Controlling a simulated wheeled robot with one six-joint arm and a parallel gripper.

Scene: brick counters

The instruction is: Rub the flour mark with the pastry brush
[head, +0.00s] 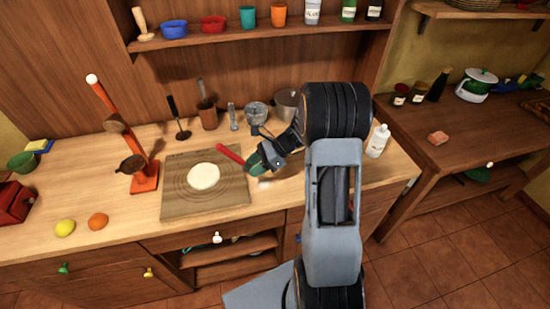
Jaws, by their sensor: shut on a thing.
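My gripper (257,162) is above the counter, just right of the wooden board. It is shut on the pastry brush, whose red handle (231,153) sticks out to the left over the board's right part. The brush's bristle end is hidden by the gripper or cannot be made out. A small white patch (265,182), which looks like the flour mark, shows on the counter just below the gripper, beside the board's right edge. Whether the brush touches it cannot be told.
A round of pale dough (203,177) lies on the board (176,206). An orange stand (146,178) is to the left, with a lemon (65,228) and an orange (98,221) in front. Utensils and metal pots (287,105) stand behind. A white bottle (378,140) is at right.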

